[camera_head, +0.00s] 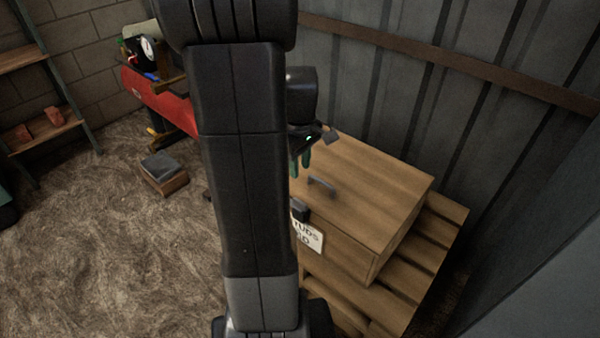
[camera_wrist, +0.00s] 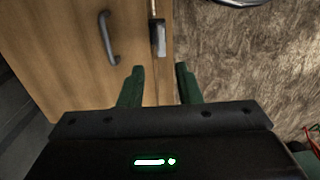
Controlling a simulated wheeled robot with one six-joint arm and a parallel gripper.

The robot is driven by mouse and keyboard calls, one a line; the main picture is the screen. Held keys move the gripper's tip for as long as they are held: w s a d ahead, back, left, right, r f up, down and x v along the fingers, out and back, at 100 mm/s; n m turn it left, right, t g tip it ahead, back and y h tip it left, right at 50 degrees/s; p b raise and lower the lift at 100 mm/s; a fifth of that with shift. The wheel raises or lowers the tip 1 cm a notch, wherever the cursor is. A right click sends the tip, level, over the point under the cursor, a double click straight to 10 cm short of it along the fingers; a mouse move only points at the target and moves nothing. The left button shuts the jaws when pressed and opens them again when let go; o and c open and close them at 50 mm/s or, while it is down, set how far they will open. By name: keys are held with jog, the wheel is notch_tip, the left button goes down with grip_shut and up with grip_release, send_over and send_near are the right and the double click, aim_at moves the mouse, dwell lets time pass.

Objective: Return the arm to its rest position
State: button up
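My gripper (camera_wrist: 160,82) shows in the wrist view with its two green fingers apart and nothing between them. In the head view my gripper (camera_head: 301,164) hangs above the far left part of a wooden box (camera_head: 375,185), partly hidden behind my dark arm. In the wrist view the wooden box (camera_wrist: 60,50) lies under and beyond the left finger, with bare ground past its edge. My arm stands upright across the middle of the head view and hides part of the box.
The box has a dark handle (camera_head: 321,184), a latch (camera_wrist: 158,38) and a lettered label (camera_head: 307,236). It rests on a wooden pallet (camera_head: 440,235) beside a corrugated wall (camera_head: 430,90). A red machine (camera_head: 160,103), a small block stack (camera_head: 163,173) and shelves (camera_head: 45,130) stand left. Open ground lies front left.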

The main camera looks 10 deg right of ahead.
aim_at(300, 201)
jog(key=shift+r, duration=0.25)
notch_tip(300, 201, down, 14)
jog(key=b, duration=0.3)
jog(key=shift+r, duration=0.1)
dwell(0.3)
jog(key=m+b, duration=0.1)
jog(key=m, duration=0.3)
jog(key=shift+m, duration=0.3)
jog(key=m+b, duration=0.1)
jog(key=m, duration=0.4)
dwell(1.8)
dwell(0.4)
